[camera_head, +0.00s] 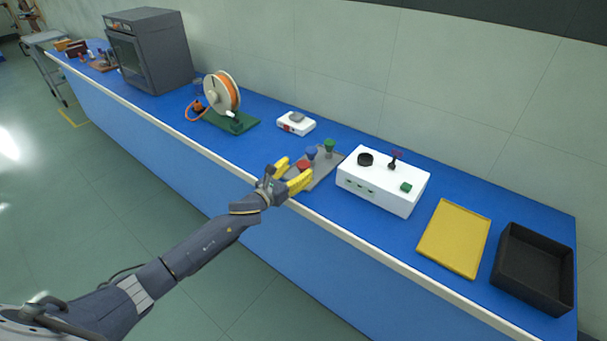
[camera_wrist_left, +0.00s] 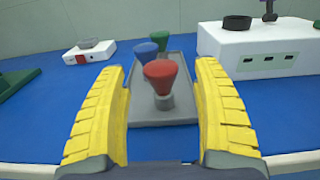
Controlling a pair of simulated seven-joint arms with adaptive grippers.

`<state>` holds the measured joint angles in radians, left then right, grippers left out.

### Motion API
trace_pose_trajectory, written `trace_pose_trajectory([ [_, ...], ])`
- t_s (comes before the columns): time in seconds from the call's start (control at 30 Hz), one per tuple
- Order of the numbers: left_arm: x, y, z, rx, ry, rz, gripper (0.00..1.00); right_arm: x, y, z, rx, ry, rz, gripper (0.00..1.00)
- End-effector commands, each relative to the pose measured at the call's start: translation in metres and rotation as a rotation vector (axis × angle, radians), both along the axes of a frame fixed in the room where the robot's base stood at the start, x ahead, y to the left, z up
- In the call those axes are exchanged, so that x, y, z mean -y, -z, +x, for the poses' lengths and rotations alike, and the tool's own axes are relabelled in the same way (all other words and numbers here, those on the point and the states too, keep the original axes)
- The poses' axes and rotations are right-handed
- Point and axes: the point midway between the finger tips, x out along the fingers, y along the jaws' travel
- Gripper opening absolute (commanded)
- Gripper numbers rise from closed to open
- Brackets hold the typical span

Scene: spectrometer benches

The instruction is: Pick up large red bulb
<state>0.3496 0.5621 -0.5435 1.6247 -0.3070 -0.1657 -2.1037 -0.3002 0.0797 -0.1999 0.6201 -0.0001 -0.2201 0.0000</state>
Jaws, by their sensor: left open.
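The large red bulb (camera_wrist_left: 161,75) stands upright in a grey holder on a grey tray (camera_wrist_left: 178,115), nearest to my left gripper. In the head view the red bulb (camera_head: 304,165) shows between the fingers. My left gripper (camera_head: 292,172) is open with yellow fingers. In the left wrist view its fingers (camera_wrist_left: 162,105) stand to either side of the red bulb, which is a little beyond the tips or level with them; I cannot tell which. The blue bulb (camera_wrist_left: 146,53) and the green bulb (camera_wrist_left: 167,48) stand behind it on the same tray. My right gripper is not in view.
A white box (camera_head: 382,181) with a black knob stands right of the tray. A small white scale (camera_head: 296,123) and an orange spool (camera_head: 222,92) on a green base are to the left. A yellow tray (camera_head: 454,237) and a black bin (camera_head: 534,268) lie farther right.

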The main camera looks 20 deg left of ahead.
Motion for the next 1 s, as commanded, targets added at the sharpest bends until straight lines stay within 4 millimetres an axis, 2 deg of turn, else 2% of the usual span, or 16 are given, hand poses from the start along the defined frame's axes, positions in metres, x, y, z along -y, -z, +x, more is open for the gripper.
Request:
trace_pose_trajectory([
  [0.13,0.008,-0.001,0.018,0.001,0.0,-0.001,0.67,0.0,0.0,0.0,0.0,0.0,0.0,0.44],
  [0.3,0.013,-0.001,0.03,0.002,0.0,-0.002,0.67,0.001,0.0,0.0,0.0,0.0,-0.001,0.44],
  [0.63,0.013,-0.001,0.033,0.001,0.0,0.0,0.67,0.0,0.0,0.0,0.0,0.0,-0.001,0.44],
  [1.0,0.013,-0.001,0.033,0.001,0.0,0.0,0.24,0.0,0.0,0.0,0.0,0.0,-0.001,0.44],
])
